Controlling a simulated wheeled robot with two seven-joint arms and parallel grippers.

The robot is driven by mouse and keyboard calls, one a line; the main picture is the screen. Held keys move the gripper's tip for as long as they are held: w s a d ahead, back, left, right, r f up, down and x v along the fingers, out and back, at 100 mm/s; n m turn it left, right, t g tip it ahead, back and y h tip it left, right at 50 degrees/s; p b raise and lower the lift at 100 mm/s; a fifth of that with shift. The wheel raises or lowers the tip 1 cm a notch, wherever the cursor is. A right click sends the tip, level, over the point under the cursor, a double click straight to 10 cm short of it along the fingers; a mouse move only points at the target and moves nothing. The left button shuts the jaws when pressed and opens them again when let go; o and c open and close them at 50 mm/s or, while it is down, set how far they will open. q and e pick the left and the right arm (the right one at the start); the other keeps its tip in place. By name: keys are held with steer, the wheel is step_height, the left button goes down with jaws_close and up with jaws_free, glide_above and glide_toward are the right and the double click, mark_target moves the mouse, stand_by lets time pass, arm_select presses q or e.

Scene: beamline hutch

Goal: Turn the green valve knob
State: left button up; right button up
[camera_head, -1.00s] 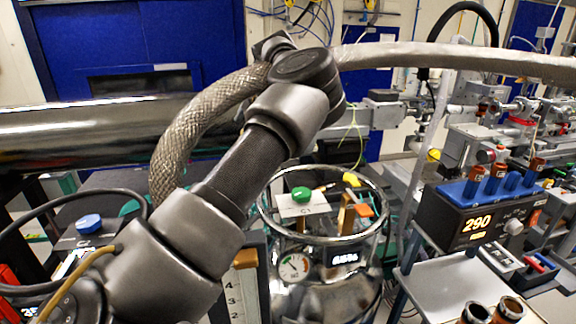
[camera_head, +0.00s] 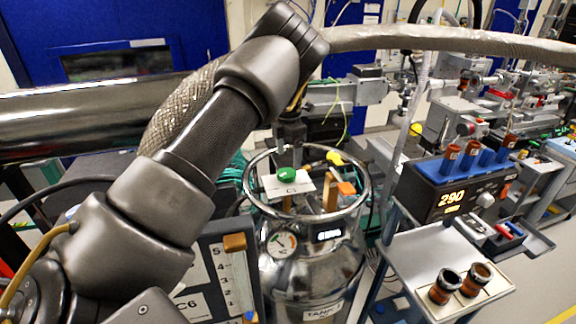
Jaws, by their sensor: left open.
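The green valve knob (camera_head: 287,174) sits on a white plate labelled C1 (camera_head: 299,187), inside the ring-shaped rim of the steel tank (camera_head: 312,258). My left arm crosses the view from the lower left. Its gripper (camera_head: 290,150) points down just above and behind the knob, small and partly hidden by the wrist. It is open and holds nothing; I cannot tell whether the fingers touch the knob. My right gripper is out of view.
The tank has a dial gauge (camera_head: 283,243), a small display and an orange-topped post (camera_head: 347,189) near the knob. To the right stand a controller reading 290 (camera_head: 452,195) and a shelf (camera_head: 402,262) with brown vials. A level gauge panel stands at the lower left.

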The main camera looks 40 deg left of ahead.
mark_target(288, 172)
arm_select(q)
step_height(288, 172, down, 5)
steer(key=shift+r+p, duration=0.1)
steer(key=shift+p, duration=0.9)
steer(key=shift+f, duration=0.5)
steer(key=shift+c, duration=0.3)
steer(key=c, duration=0.9)
